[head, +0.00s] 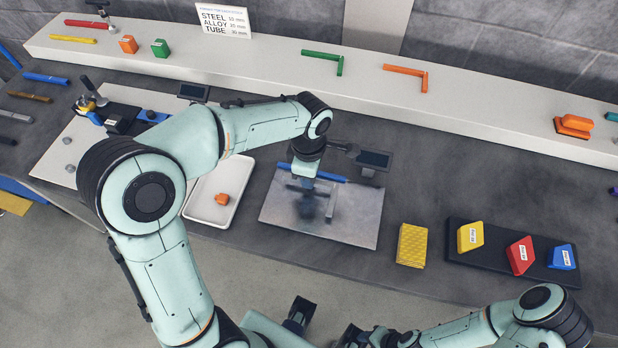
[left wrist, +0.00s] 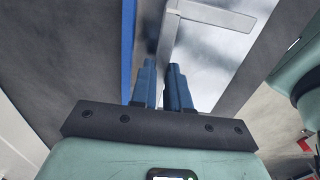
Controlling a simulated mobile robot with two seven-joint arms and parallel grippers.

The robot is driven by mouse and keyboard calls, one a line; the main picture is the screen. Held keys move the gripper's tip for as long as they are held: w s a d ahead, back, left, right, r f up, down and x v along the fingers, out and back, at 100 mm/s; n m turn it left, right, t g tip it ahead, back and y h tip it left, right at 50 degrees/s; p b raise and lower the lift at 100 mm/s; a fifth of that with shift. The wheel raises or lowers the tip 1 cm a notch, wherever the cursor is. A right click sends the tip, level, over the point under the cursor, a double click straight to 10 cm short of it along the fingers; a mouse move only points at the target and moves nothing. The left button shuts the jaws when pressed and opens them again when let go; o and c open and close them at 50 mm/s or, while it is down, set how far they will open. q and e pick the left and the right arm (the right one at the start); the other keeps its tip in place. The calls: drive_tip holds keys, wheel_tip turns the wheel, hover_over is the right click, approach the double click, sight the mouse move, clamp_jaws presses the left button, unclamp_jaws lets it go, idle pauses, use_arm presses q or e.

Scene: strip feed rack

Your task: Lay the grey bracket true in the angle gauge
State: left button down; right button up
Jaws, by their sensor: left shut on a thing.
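The grey bracket (head: 330,207) is L-shaped and shows over the angle gauge's bright metal plate (head: 352,232). A blue fence (head: 333,178) runs along the plate's back edge. My left gripper (head: 304,187) points down over the plate, shut on one leg of the bracket. In the left wrist view the blue fingers (left wrist: 162,68) close around that leg, and the bracket's other leg (left wrist: 215,16) extends to the right. The blue strip (left wrist: 128,50) runs beside the held leg, with a gap. I cannot tell whether the bracket touches the plate. My right gripper (head: 352,335) is at the bottom edge, partly hidden.
A white tray (head: 240,198) with an orange block stands left of the plate. A yellow block (head: 411,245) and a dark tray (head: 500,267) of coloured blocks lie right. A small dark screen (head: 374,160) stands behind the plate. Green and orange brackets lie on the back shelf.

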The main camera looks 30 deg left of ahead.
use_arm(q)
drive_tip(key=shift+f+b, duration=0.85)
drive_tip(key=shift+f, duration=0.35)
drive_tip(key=c, duration=1)
unclamp_jaws()
drive_tip(key=shift+c, duration=0.2)
drive_tip(key=shift+r, duration=0.1)
wheel_tip(320, 180, up, 13)
drive_tip(key=p, duration=0.2)
drive_tip(key=shift+r, duration=0.2)
